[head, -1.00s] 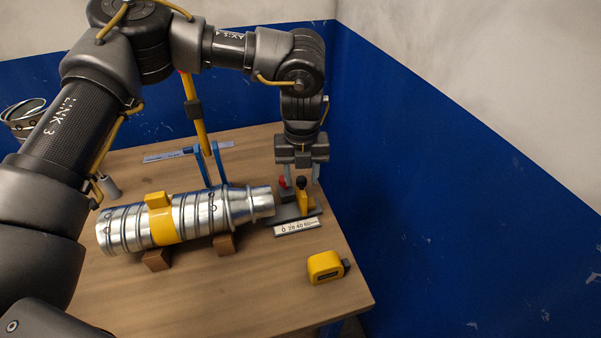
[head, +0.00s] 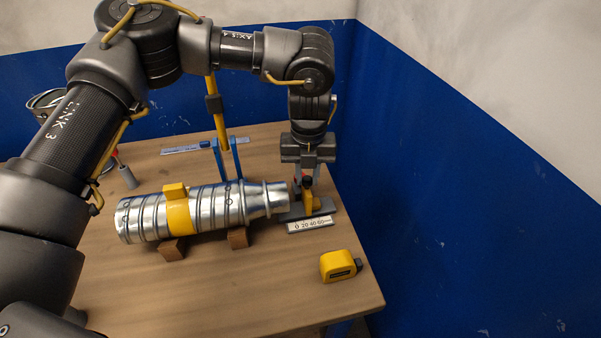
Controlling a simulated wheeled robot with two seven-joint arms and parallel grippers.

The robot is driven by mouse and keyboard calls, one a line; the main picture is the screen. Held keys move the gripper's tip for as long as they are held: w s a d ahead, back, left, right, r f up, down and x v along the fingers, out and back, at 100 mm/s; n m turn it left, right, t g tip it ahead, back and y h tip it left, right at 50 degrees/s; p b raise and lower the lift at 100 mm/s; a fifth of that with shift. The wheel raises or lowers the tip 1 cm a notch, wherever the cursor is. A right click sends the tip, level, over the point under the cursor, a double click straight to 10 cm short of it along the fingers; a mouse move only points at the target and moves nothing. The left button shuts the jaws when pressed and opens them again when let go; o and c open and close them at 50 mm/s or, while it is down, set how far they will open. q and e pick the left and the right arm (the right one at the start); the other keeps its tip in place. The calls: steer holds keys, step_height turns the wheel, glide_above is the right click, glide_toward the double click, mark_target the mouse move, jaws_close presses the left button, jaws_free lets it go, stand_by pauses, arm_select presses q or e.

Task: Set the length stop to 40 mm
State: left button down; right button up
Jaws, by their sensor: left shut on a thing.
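The length stop, a yellow slide with a dark knob (head: 308,197), stands on a grey base at the right end of the duct. A white scale (head: 311,225) marked 0, 20, 40, 60 mm runs along the base's front. My left gripper (head: 307,176) points down over the stop and is shut on its upper part; the fingers partly hide it. The exact setting on the scale is too small to read. The silver spiral duct (head: 207,209) with a yellow band lies on wooden blocks, its narrow end close to the stop. My right gripper is out of view.
A yellow tape measure (head: 338,266) lies at the table's front right. A blue fork with a yellow pole (head: 220,130) stands behind the duct. A steel rule (head: 190,148) lies at the back. The table front (head: 240,290) is clear.

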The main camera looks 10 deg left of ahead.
arm_select(q)
steer(key=shift+d, duration=0.1)
steer(key=c, duration=1.2)
jaws_free()
steer(key=shift+w+d, duration=0.1)
steer(key=shift+w, duration=0.1)
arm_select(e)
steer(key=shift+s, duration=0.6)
arm_select(q)
step_height(320, 180, up, 11)
steer(key=b, duration=0.1)
steer(key=shift+f+b, duration=0.15)
steer(key=shift+b, duration=0.25)
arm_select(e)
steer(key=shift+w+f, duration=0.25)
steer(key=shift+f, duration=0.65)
arm_select(q)
steer(key=shift+s, duration=0.1)
